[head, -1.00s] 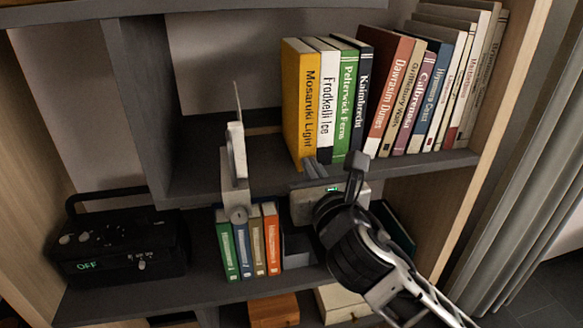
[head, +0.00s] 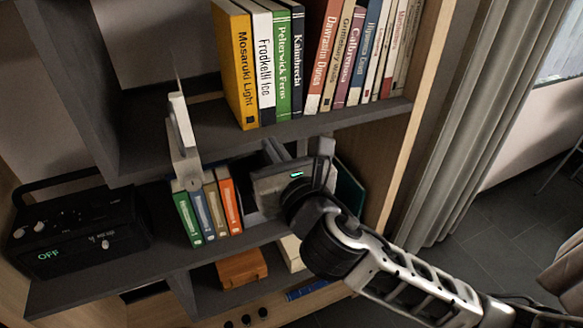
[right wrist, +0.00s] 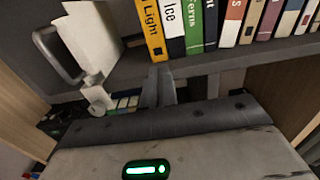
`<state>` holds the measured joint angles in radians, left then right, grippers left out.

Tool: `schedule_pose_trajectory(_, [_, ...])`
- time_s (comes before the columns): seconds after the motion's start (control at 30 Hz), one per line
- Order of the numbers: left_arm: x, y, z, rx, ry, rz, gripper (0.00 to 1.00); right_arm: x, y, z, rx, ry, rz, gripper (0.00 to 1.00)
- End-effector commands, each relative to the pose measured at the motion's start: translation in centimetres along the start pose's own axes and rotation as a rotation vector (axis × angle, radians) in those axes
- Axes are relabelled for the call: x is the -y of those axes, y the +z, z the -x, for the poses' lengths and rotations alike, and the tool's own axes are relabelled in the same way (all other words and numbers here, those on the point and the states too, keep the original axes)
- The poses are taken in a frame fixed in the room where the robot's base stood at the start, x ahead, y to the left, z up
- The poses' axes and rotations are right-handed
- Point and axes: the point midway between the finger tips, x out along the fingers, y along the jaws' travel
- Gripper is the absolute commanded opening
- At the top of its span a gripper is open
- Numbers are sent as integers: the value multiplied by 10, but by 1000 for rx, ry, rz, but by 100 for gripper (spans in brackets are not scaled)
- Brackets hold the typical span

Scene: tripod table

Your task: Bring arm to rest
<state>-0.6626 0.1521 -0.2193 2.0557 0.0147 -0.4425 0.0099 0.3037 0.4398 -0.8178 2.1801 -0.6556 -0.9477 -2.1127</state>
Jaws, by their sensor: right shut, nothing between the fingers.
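My right gripper (head: 272,151) is in front of the shelving, just under the front edge of the upper shelf board, with its arm coming in from the lower right. Its fingers are together and empty; in the right wrist view the two grey fingers (right wrist: 158,86) point toward the shelf edge below the yellow book. The yellow book (head: 240,65) stands at the left end of a row of upright books. My left gripper is in neither view.
Small coloured books (head: 209,208) stand on the lower shelf beside a black radio (head: 80,232) reading OFF. A pale upright object (head: 182,130) stands at the shelf edge. An orange-brown box (head: 242,268) sits below. A curtain (head: 470,120) hangs right; floor there is open.

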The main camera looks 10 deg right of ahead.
Motion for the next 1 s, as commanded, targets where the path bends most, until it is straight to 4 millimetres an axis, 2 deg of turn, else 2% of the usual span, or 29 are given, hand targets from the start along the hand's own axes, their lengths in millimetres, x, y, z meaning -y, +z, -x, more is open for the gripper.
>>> schedule_pose_trajectory(0.1, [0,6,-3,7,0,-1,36,0,-2,27,-2,1,0,0])
schedule_pose_trajectory(0.3, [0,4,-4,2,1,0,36,0,-2,55,-1,0,0,0])
schedule_pose_trajectory(0.53, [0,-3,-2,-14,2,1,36,1,-1,64,-2,-2,-6,0])
schedule_pose_trajectory(0.63, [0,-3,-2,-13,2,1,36,0,-12,63,-35,3,-97,0])
schedule_pose_trajectory(0.67, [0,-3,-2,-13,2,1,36,0,-18,63,-54,4,-153,0])
schedule_pose_trajectory(0.77, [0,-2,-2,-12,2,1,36,-2,-52,64,-155,-5,-461,0])
schedule_pose_trajectory(0.87, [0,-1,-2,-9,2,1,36,-2,-98,71,-281,-66,-909,0])
schedule_pose_trajectory(1.0, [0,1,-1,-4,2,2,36,2,-162,93,-406,-256,-1592,0])
